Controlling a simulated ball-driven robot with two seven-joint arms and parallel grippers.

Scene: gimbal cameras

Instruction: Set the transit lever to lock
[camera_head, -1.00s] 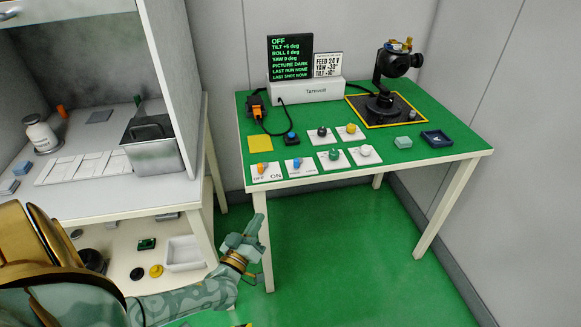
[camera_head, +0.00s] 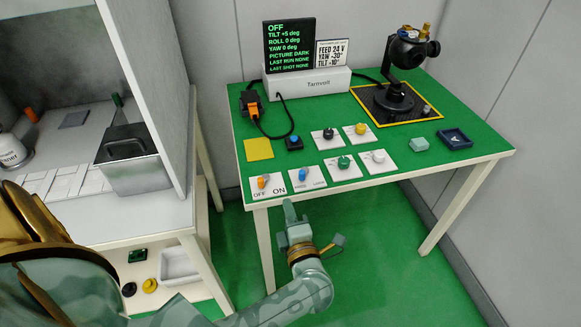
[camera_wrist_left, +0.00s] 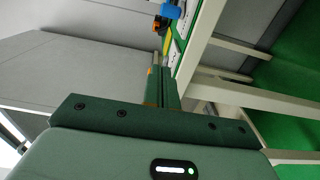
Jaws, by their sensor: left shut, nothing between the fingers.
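The transit lever appears to be the blue lever (camera_head: 302,174) on a white plate at the front edge of the green table; its small labels are too blurred to read surely. It appears nearly upright, pointing away from the front edge. A blue lever top also shows at the top of the left wrist view (camera_wrist_left: 169,10). My left gripper (camera_head: 289,207) is shut and empty, just in front of the table edge and below the blue lever, apart from it. Its closed fingers show in the left wrist view (camera_wrist_left: 161,80). My right gripper is not in view.
An orange OFF/ON lever (camera_head: 263,181) sits left of the blue one. Green (camera_head: 343,162), white (camera_head: 378,156), black (camera_head: 328,134) and yellow (camera_head: 360,129) knobs stand close by. A display (camera_head: 289,45) reads OFF. The gimbal camera (camera_head: 405,50) stands at the back right.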

